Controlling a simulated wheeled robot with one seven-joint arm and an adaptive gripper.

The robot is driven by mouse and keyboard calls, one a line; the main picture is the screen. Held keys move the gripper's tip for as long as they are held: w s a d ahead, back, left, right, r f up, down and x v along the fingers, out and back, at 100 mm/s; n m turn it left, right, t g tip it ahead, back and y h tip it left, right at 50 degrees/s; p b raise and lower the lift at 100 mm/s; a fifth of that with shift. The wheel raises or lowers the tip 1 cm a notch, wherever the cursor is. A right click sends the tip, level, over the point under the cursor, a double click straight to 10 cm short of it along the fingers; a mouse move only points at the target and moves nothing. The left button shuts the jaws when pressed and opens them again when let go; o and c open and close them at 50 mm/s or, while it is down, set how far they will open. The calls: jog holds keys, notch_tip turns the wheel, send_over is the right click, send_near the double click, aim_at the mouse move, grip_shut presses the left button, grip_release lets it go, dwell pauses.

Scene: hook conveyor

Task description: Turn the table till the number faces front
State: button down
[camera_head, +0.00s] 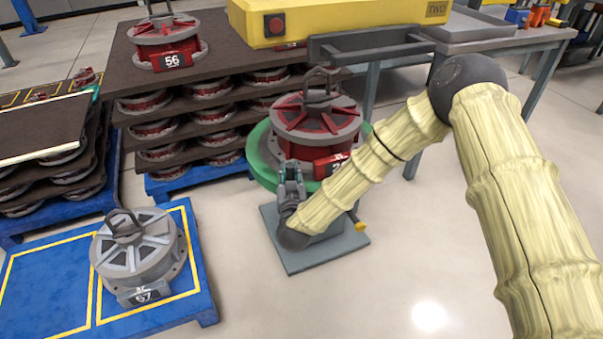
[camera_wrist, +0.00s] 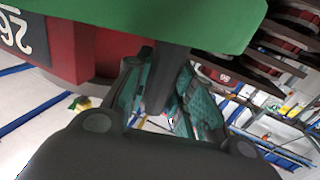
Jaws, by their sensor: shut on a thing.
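The round green turntable (camera_head: 259,164) stands on a grey pedestal and bears a red and grey drum-shaped part (camera_head: 317,125) with a loop on top. The drum's number plate (camera_head: 335,163) points to the front right and is partly hidden by my arm. In the wrist view the plate (camera_wrist: 24,34) reads 26, upside down, beside the green table edge (camera_wrist: 150,16). My gripper (camera_head: 291,172) is at the table's front left rim. In the wrist view my gripper's fingers (camera_wrist: 162,85) are closed around a dark peg-like handle (camera_wrist: 167,75) at the table's edge.
A grey drum numbered 67 (camera_head: 138,250) sits on a blue pallet (camera_head: 190,225) at the left. Stacked brown boards (camera_head: 110,65) with red drums stand behind. A yellow hoist beam (camera_head: 350,14) hangs behind the turntable. The front floor (camera_head: 360,300) is clear.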

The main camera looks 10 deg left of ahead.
jog(key=shift+a+r, duration=0.15)
jog(key=shift+a, duration=0.15)
jog(key=c, duration=1.2)
grip_release()
jog(key=shift+a, duration=0.15)
jog(key=shift+d, duration=0.2)
jog(key=v, duration=1.2)
